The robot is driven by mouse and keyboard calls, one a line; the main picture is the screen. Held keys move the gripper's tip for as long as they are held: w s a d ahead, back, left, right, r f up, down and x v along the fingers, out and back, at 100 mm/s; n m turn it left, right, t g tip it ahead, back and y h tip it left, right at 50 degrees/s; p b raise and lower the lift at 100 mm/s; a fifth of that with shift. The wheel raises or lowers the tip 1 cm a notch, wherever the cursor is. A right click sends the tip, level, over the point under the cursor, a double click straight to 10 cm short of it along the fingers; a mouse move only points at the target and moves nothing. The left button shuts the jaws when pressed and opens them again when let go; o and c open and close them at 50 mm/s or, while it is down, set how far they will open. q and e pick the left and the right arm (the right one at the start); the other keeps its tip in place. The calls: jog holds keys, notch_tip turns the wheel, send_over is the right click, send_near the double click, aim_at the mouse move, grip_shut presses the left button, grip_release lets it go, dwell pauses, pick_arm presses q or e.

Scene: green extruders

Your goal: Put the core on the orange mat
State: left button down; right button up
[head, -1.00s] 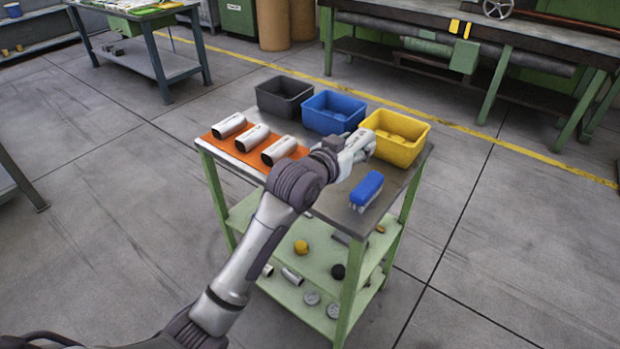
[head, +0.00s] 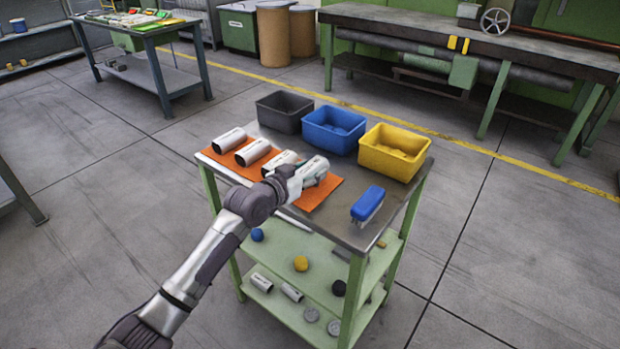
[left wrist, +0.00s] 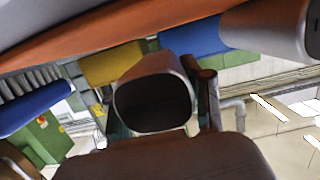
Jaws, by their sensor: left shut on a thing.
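My left gripper (head: 306,181) is shut on a white core (head: 315,166) over the right part of the orange mat (head: 322,194). I cannot tell whether the core touches the mat. In the left wrist view the held core (left wrist: 155,92) shows its dark hollow end between the fingers, and the mat (left wrist: 105,36) runs across the top. Three more white cores lie in a row on the mat: one at the left (head: 229,140), one in the middle (head: 253,152), and one (head: 280,162) just left of the gripper, partly hidden. My right gripper is not in view.
Grey (head: 284,112), blue (head: 333,130) and yellow (head: 394,152) bins line the back of the cart top. The cart's lower shelf (head: 315,290) holds several small parts. Bare metal top lies between mat and blue-topped object.

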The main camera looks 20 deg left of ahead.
pick_arm(q)
jog(key=shift+f, duration=0.95)
jog(key=shift+f, duration=0.15)
jog(key=shift+c, duration=2.4)
grip_release()
jog(key=v, duration=1.2)
jog(key=shift+d, duration=0.1)
